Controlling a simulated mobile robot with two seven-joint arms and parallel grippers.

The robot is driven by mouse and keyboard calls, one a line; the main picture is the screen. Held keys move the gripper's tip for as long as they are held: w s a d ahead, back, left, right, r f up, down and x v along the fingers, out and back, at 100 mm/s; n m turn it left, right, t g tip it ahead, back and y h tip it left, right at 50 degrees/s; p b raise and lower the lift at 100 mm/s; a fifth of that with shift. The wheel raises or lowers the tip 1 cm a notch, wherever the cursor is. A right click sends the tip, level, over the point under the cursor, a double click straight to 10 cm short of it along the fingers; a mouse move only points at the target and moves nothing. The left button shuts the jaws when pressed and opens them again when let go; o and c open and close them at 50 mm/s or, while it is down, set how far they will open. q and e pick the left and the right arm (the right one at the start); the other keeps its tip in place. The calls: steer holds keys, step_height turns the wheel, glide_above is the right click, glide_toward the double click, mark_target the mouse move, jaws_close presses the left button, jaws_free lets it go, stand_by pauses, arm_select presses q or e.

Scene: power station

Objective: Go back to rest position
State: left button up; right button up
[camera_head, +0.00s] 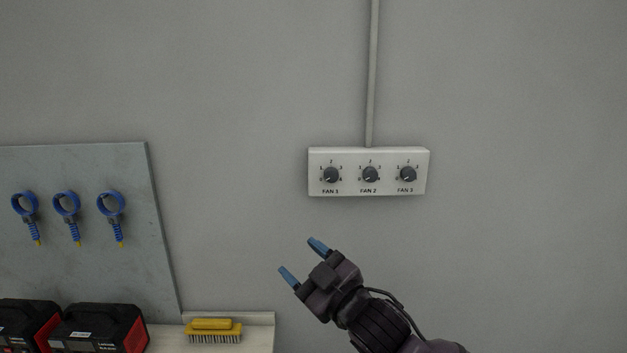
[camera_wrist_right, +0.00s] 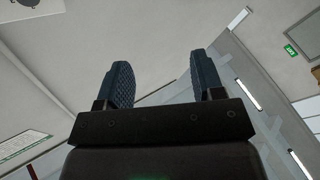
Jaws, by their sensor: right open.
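My right gripper (camera_head: 303,262) is in the lower middle of the head view, below the fan switch box and apart from it. Its two blue fingers are spread and nothing is between them. In the right wrist view the open fingers (camera_wrist_right: 158,85) point up towards the ceiling and far walls of the room. My left gripper is in neither view.
A white box (camera_head: 368,187) with dials for FAN 1, FAN 2 and FAN 3 is on the grey wall. At left, blue ring-handled tools (camera_head: 67,204) hang on a panel (camera_head: 100,165). Below are red-black cases (camera_head: 99,328) and a yellow brush (camera_head: 213,328) on a shelf (camera_head: 259,335).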

steer(key=s+d+f+m+t+h, duration=0.1)
steer(key=s+d+f+m+h, duration=0.3)
steer(key=d+f, duration=0.7)
steer(key=s+d+f+m+h, duration=0.2)
steer(key=d+f+m+h, duration=0.4)
steer(key=d+f, duration=0.4)
steer(key=s+d+f+m+g+h, duration=0.1)
steer(key=s+d+f, duration=0.3)
steer(key=s+f, duration=0.4)
steer(key=s+d+f+m+g+h, duration=0.2)
steer(key=s+d+f+g, duration=0.1)
steer(key=s+f, duration=0.5)
steer(key=s+d, duration=0.1)
steer(key=s, duration=0.1)
steer(key=shift+s+d+m+h+b, duration=0.15)
steer(key=shift+s+m+h+b, duration=0.15)
steer(key=shift+s, duration=0.05)
